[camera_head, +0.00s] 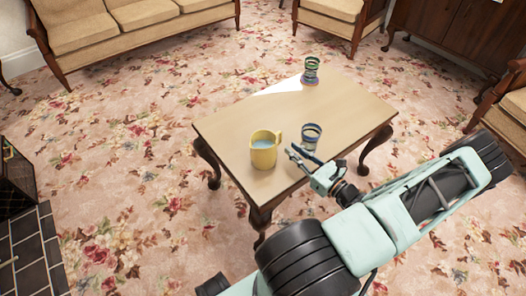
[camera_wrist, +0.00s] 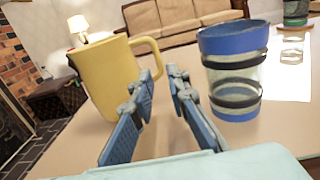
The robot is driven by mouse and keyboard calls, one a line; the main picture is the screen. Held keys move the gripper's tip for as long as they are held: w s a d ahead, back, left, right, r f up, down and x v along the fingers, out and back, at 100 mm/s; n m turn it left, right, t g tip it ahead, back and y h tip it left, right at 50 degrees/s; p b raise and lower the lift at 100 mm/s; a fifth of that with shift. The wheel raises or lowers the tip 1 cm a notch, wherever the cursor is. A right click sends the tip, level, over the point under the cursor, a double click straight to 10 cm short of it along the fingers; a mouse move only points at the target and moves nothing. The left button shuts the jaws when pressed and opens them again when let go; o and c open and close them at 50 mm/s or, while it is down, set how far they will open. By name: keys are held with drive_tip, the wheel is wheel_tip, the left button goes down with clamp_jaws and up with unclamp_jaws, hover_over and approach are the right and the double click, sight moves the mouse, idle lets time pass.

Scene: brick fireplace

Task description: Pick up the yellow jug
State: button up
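The yellow jug (camera_head: 264,150) stands upright on the near part of the wooden table in the head view, its handle toward the right. In the wrist view the jug (camera_wrist: 103,80) is at the left, its handle pointing right near my left finger. My gripper (camera_head: 299,154) is low over the table's near edge, to the right of the jug. In the wrist view my gripper (camera_wrist: 158,85) has its two blue fingers spread apart with nothing between them. I cannot tell whether the left finger touches the jug; it overlaps the jug's lower right side in that view.
A banded glass with a blue rim (camera_wrist: 233,70) stands just right of my fingers; the head view shows it (camera_head: 311,136) behind my gripper. The tabletop's middle (camera_head: 240,108) is clear.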

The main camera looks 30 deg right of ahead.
sight(280, 139)
drive_tip(key=w, duration=0.2)
drive_tip(key=w+b, duration=0.1)
drive_tip(key=w, duration=0.1)
drive_tip(key=w+a+b, duration=0.1)
drive_tip(key=w, duration=0.2)
drive_tip(key=shift+f, duration=0.1)
drive_tip(key=shift+c, duration=0.6)
clamp_jaws()
drive_tip(key=shift+r, duration=0.2)
